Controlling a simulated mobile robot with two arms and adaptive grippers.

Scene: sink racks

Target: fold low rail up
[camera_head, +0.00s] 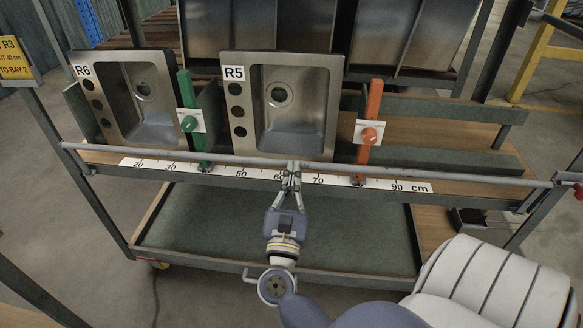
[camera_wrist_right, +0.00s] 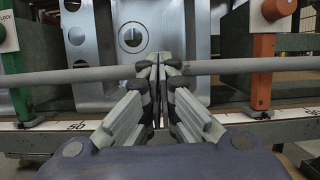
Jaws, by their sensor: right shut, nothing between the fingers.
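The low rail (camera_head: 440,173) is a long grey bar running across the front of the rack, just above the scale strip, in front of the sinks' lower edges. It also shows in the right wrist view (camera_wrist_right: 60,76), crossing level behind my fingers. My right gripper (camera_head: 292,170) is shut and empty, with its fingertips at the rail's height near the middle. In the wrist view the closed fingertips (camera_wrist_right: 160,65) overlap the rail; whether they touch it I cannot tell. My left gripper is not in view.
Sinks R6 (camera_head: 123,98) and R5 (camera_head: 277,105) stand tilted behind the rail. A green post (camera_head: 189,100) and an orange post (camera_head: 372,105) with knobs rise beside them. A red knob (camera_head: 578,192) is at the rail's right end. The lower green shelf (camera_head: 350,235) is empty.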

